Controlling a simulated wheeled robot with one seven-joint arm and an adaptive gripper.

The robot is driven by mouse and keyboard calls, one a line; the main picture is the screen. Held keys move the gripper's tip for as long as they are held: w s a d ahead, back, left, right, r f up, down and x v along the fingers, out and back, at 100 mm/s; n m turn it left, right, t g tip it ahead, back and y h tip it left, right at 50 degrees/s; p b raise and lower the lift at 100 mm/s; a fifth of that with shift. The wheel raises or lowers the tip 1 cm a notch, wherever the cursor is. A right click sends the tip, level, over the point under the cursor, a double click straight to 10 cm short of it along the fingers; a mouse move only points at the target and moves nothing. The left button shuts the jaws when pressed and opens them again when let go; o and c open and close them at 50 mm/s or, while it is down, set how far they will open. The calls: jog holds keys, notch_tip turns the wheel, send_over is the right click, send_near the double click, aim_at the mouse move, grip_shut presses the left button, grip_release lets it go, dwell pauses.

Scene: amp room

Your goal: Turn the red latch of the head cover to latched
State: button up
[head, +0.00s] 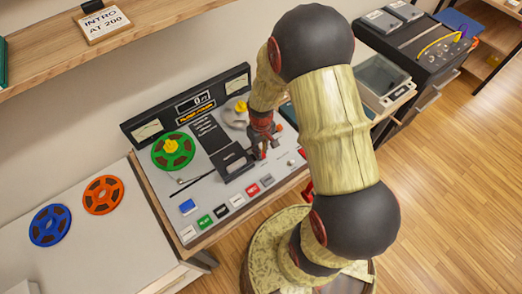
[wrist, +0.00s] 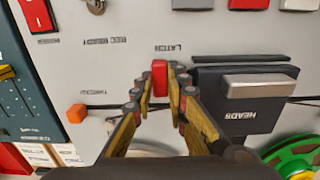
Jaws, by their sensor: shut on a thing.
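The red latch (wrist: 159,76) shows in the wrist view as a small upright red block on the pale deck panel, beside the black head cover (wrist: 245,115) marked HEADS. The head cover lies flat on the deck in the head view (head: 233,161). My gripper (wrist: 161,88) has one fingertip on each side of the latch and is shut on it. In the head view my gripper (head: 263,148) points down at the deck just right of the cover, and its fingers hide the latch there. Small lettering sits near the latch; I cannot tell its set position.
A green reel (head: 174,151) sits at the deck's left. Coloured push buttons (head: 222,210) line the front edge. An orange knob (wrist: 76,113) lies left of my fingers in the wrist view. Blue (head: 50,225) and orange (head: 103,195) reels lie on the side table.

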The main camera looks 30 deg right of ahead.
grip_shut()
jog(key=shift+m, duration=0.3)
jog(key=m, duration=0.1)
jog(key=m+p, duration=0.1)
jog(key=m, duration=0.1)
jog(key=shift+a+m, duration=0.2)
jog(key=shift+m, duration=0.1)
jog(key=m, duration=0.2)
jog(key=m+p, duration=0.1)
jog(key=m, duration=0.1)
jog(key=shift+w+a+m, duration=0.15)
jog(key=shift+a+m, duration=0.05)
jog(key=shift+m, duration=0.1)
jog(key=m, duration=0.2)
jog(key=m+p, duration=0.1)
jog(key=m, duration=0.1)
jog(key=shift+w+a, duration=0.15)
jog(key=shift+w, duration=0.05)
jog(key=m, duration=0.5)
jog(key=shift+w, duration=0.25)
jog(key=o, duration=0.5)
grip_release()
